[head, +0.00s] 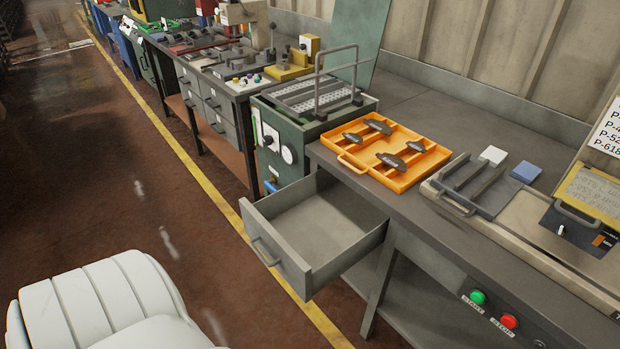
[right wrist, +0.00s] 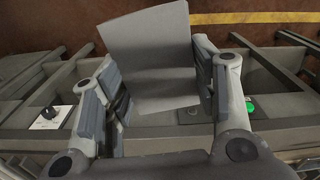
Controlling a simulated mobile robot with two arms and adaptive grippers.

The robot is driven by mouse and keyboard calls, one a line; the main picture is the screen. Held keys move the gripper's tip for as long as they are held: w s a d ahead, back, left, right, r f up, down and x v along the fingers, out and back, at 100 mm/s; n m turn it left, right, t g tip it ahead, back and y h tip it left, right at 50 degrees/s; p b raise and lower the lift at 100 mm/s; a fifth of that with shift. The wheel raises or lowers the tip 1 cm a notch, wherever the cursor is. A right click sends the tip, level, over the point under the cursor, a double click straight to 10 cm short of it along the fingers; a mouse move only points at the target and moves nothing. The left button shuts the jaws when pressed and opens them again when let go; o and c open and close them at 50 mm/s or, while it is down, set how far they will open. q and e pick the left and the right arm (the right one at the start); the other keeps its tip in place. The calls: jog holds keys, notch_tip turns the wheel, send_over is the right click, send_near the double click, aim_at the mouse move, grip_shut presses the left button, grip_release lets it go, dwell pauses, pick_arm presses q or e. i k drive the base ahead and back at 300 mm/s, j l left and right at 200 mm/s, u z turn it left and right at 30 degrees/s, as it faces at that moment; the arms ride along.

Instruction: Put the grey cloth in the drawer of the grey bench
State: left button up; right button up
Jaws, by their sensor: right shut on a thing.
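The grey cloth (right wrist: 150,60) shows in the right wrist view as a flat, folded-looking grey piece. My right gripper (right wrist: 160,85) is shut on it, with a finger on each side, and the cloth stands out beyond the fingertips. The grey bench (head: 415,110) runs along the right of the head view. Its drawer (head: 278,262) is pulled out at the near left end, and the visible part of its inside is empty. Neither gripper shows in the head view.
On the bench lie an orange tray (head: 394,183) with several brake shoes, a grey tray (head: 490,196), a white pad (head: 493,155) and a blue pad (head: 526,172). A green machine (head: 285,140) stands beyond the drawer. The floor before the drawer is clear.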

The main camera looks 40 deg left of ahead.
aim_at(329, 227)
jog(key=j+u, duration=0.1)
jog(key=u, duration=0.35)
jog(key=i+u, duration=0.1)
jog(key=u, duration=0.35)
jog(key=i+u, duration=0.1)
jog(key=u, duration=0.4)
jog(key=i+j, duration=0.1)
jog(key=i, duration=0.3)
jog(key=i+j+u, duration=0.1)
jog(key=i, duration=0.3)
